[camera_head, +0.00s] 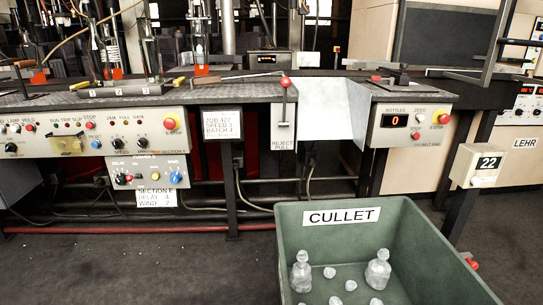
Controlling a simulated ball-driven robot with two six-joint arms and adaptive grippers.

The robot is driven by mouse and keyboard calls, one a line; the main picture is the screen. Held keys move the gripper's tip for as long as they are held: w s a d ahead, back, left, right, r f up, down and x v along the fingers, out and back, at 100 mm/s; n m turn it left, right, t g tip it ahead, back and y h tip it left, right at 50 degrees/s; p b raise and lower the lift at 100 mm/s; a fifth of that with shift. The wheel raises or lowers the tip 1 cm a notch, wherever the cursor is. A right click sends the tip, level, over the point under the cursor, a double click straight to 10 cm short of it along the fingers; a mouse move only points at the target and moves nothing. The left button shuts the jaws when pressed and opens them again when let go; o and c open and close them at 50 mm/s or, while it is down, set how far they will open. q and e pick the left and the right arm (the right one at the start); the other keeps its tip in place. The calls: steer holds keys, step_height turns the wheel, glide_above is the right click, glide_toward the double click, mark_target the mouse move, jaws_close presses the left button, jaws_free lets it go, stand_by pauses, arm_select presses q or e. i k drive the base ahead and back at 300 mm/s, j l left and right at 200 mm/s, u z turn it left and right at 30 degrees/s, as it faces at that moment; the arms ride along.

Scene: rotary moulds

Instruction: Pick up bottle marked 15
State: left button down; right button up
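Two small clear bottles with stoppers stand upright inside the green cullet bin, a left one (301,273) and a right one (377,270). I cannot read any number on either bottle. No bottle marked 15 can be made out in this view. Neither of my grippers shows in the head view.
The green bin (458,277) labelled CULLET stands at the front right and holds several glass lumps (351,285).

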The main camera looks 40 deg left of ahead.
mark_target(149, 45)
steer(key=u, duration=2.15)
